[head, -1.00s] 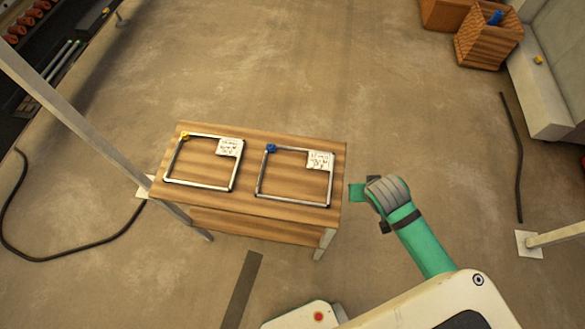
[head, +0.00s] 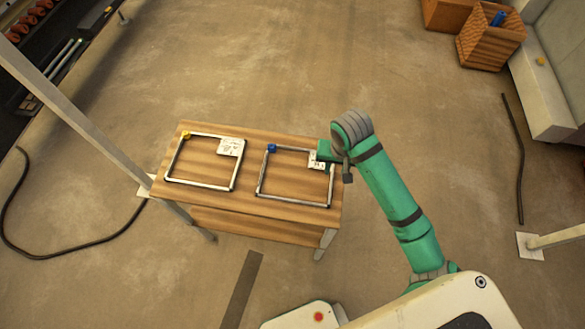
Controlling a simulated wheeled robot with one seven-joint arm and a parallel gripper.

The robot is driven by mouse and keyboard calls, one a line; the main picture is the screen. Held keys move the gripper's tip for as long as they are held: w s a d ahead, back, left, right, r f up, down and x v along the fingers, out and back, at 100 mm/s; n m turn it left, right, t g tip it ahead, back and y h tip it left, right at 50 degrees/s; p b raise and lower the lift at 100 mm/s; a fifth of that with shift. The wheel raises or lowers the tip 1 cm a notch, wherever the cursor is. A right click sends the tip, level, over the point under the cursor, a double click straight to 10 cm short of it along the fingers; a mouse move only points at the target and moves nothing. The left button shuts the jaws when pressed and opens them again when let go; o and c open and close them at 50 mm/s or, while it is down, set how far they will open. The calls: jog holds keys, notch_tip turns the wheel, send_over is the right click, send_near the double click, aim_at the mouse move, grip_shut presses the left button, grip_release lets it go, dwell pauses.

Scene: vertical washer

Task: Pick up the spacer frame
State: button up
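Two rectangular spacer frames lie flat on a small wooden table (head: 215,200). The left spacer frame (head: 205,186) has a yellow piece at its top-left corner and a white paper label at its top right. The right spacer frame (head: 290,200) has a blue piece (head: 272,148) at its top-left corner and a white label (head: 314,160), now partly covered by my arm's end. My gripper (head: 326,152) is at the table's right edge, over the top-right corner of the right frame. Its fingers are too small and hidden to tell whether they are open.
A metal post (head: 85,130) slants past the table's left side. A black hose (head: 60,257) lies on the floor at left. Wooden boxes (head: 488,42) and a pale bench (head: 545,90) stand at upper right. The floor behind the table is clear.

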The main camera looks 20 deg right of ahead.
aim_at(332, 179)
jog(key=shift+w+d+f, duration=0.1)
jog(key=shift+w+f, duration=0.05)
jog(key=shift+f, duration=1.45)
jog(key=shift+w+f, duration=0.15)
jog(key=shift+f, duration=1.45)
grip_shut()
